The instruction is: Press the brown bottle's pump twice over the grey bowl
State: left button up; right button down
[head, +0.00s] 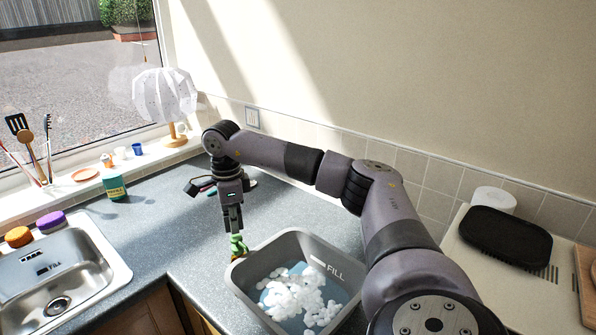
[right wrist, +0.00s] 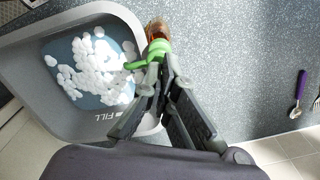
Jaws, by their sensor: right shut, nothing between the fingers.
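The brown bottle (right wrist: 156,28) stands on the counter against the outside of the bowl's rim. Its green pump (head: 238,243) has a spout that reaches over the bowl in the right wrist view. The grey bowl (head: 250,287) is a large tub marked FILL, holding many white blobs over a bluish bottom. My right gripper (head: 235,230) points down with its fingers shut and empty, right at the top of the pump. Whether the fingertips touch the pump, or how far it is pressed, I cannot tell. Most of the bottle is hidden in the head view. My left gripper is out of view.
A green bottle (head: 113,185) stands near the window sill. A black tray (head: 505,237) is at right. The counter left of the gripper is clear.

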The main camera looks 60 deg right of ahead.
jog(key=shift+r, duration=0.1)
notch_tip(320, 180, up, 6)
jog(key=p, duration=0.5)
dwell(0.6)
